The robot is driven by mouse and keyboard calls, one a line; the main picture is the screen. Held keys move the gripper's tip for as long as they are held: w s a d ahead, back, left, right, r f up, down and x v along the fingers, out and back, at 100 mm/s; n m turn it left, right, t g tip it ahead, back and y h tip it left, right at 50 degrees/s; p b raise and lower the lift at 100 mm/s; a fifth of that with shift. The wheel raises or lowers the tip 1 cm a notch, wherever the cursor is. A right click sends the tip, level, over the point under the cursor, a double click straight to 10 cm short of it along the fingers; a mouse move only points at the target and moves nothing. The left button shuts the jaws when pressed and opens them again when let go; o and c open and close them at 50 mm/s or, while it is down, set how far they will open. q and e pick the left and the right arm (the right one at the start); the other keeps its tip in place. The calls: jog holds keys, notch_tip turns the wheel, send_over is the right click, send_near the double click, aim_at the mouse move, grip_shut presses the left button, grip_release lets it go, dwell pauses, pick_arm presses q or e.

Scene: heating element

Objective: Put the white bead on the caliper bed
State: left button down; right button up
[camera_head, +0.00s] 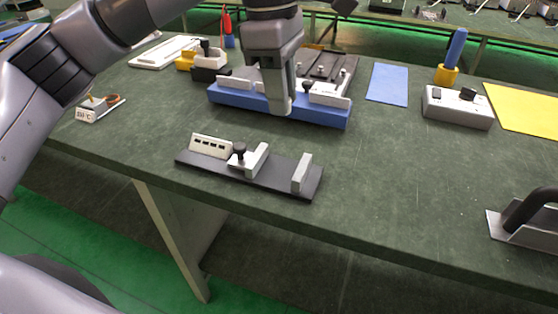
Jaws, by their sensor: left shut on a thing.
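The caliper bed (274,178) is a dark flat base near the table's front edge. It carries a pale block with dark windows, a light sliding jaw with a black knob, and an upright light jaw at its right end, with a gap between the jaws. My left gripper (281,110) points down in front of the blue fixture, behind the caliper bed and apart from it. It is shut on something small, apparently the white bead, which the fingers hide. My right gripper is out of view.
The blue fixture (325,116) with light blocks stands behind the gripper. A white box with black knobs (458,107), a blue sheet (388,84) and a yellow sheet (526,116) lie to the right. A black-handled grey piece (524,222) sits at front right. The table between is clear.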

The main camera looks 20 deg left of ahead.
aim_at(283, 173)
pick_arm(q)
notch_tip(283, 173, down, 13)
jog(key=shift+r, duration=0.1)
dwell(0.3)
jog(key=shift+b, duration=0.3)
jog(key=shift+f, duration=0.25)
jog(key=c, duration=0.9)
grip_release()
jog(key=shift+r, duration=0.1)
jog(key=shift+r, duration=0.25)
jog(key=r, duration=0.4)
jog(key=a+r, duration=0.1)
jog(key=r, duration=0.6)
jog(key=shift+a+r+p, duration=0.25)
jog(key=shift+r+p, duration=0.1)
